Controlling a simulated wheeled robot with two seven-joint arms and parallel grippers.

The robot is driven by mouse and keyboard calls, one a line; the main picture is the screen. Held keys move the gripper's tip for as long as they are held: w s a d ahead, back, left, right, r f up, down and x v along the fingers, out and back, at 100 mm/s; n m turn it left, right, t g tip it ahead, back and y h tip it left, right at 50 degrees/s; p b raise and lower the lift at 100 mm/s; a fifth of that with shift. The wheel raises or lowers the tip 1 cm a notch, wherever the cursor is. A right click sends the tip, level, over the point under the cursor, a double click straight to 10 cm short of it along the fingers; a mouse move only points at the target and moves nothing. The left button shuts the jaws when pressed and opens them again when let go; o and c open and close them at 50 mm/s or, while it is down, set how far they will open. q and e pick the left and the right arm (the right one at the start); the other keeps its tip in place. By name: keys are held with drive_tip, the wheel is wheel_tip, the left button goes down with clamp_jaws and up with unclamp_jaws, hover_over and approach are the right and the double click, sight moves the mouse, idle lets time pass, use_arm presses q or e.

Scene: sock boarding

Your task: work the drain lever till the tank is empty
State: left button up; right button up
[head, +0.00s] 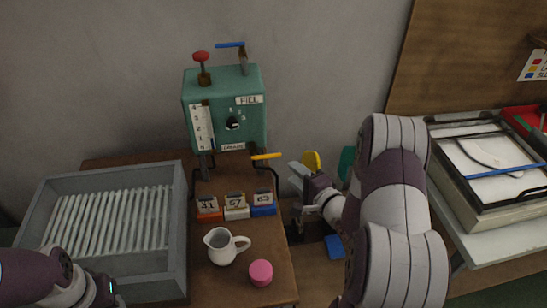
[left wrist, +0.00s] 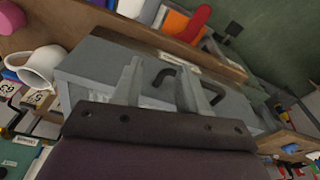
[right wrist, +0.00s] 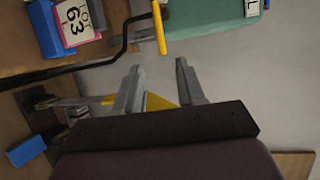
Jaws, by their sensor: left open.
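The teal tank (head: 224,110) stands at the back of the wooden bench with a white numbered gauge (head: 201,127) on its front. The yellow drain lever (head: 266,156) sticks out to the right beside the label at its base. The lever also shows in the right wrist view (right wrist: 160,28), past the fingertips. My right gripper (head: 297,174) is open and empty, right of the lever and apart from it; its fingers show spread in the right wrist view (right wrist: 158,82). My left gripper (left wrist: 160,78) is open and empty; its fingers are hard to see in the head view. The gauge level is too small to read.
A grey ribbed tray (head: 180,240) fills the bench's left. Numbered blocks (head: 236,207), a white jug (head: 222,247) and a pink cylinder (head: 261,272) stand in front of the tank. A black bent rod (right wrist: 95,55) runs near the lever. A blue-handled lever (head: 230,45) and red knob (head: 201,57) top the tank.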

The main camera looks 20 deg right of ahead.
sight(273, 156)
drive_tip(key=x, duration=1.1)
drive_tip(key=shift+w+a+r, duration=0.1)
drive_tip(key=shift+w+a, duration=0.05)
clamp_jaws()
